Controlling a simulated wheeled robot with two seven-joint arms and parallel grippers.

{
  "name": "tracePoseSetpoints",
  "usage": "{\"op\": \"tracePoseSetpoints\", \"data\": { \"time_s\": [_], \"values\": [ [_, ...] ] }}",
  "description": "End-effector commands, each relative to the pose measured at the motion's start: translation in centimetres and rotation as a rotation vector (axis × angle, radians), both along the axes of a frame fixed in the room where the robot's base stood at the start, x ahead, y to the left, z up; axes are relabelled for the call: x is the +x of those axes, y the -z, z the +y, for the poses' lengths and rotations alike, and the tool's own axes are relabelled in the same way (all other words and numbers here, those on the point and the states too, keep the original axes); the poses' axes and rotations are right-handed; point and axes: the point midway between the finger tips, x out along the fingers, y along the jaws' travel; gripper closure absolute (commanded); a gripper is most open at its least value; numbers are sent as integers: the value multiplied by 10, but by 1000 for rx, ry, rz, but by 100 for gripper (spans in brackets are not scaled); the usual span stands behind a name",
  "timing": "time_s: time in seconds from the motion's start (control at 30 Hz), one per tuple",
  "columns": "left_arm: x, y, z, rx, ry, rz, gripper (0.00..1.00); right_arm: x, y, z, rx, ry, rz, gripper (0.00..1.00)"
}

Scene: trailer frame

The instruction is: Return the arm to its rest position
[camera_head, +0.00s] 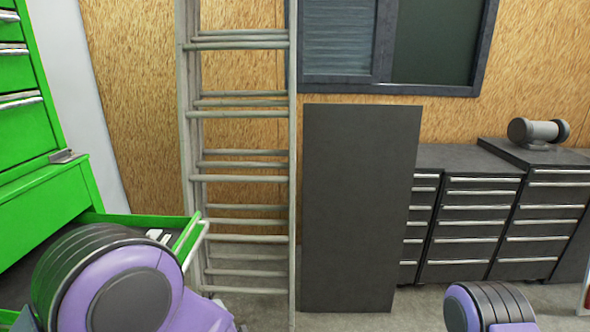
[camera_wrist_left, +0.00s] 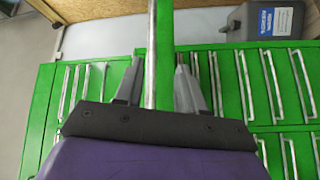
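My left arm (camera_head: 115,285), with purple and black links, fills the lower left of the head view. Its gripper is outside that view. In the left wrist view my left gripper (camera_wrist_left: 155,75) is open, its two grey fingers apart. A silver bar handle (camera_wrist_left: 150,40) runs between the fingers, with a green panel edge (camera_wrist_left: 164,40) beside it. I cannot tell whether a finger touches the bar. My right arm (camera_head: 490,307) shows only as a purple and black joint at the lower right of the head view. Its gripper is not in view.
A green cabinet (camera_head: 30,130) stands at the left, with an open drawer (camera_head: 184,240) beside my left arm. A ladder (camera_head: 240,178), a dark panel (camera_head: 358,200) and grey drawer cabinets (camera_head: 475,215) stand along the wall. A grey container (camera_wrist_left: 265,22) stands by the green cabinet.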

Motion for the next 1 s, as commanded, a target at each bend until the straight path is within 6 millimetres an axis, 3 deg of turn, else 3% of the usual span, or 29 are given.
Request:
{"op": "tracePoseSetpoints", "data": {
  "time_s": [0.17, 0.27, 0.37, 0.47, 0.57, 0.7, 0.83, 0.9, 1.0],
  "values": [
    [12, 18, -5, 108, 124, 146, 61, 0, 0, 0, -1, 0, -1, 57],
    [17, 40, -3, 195, 212, 278, 61, 0, 0, 0, 0, 0, 0, 57],
    [12, 80, 7, 293, 315, 466, 61, 0, 0, 0, 0, 0, 0, 57],
    [-6, 127, 23, 379, 417, 674, 61, 0, 0, 0, 0, 0, 0, 57],
    [-43, 181, 48, 443, 525, 917, 61, 0, 0, 0, 0, 0, 0, 57],
    [-131, 252, 95, 467, 665, 1284, 61, 0, 0, 0, 0, 0, 0, 57],
    [-206, 283, 132, 422, 691, 1509, 61, 0, 0, 0, 0, 0, 0, 57],
    [-231, 290, 146, 399, 670, 1572, 61, 0, 0, 0, 0, 0, 0, 57],
    [-250, 297, 149, 378, 665, 1617, 61, 0, 0, 0, 0, 0, 0, 57]
  ]
}}
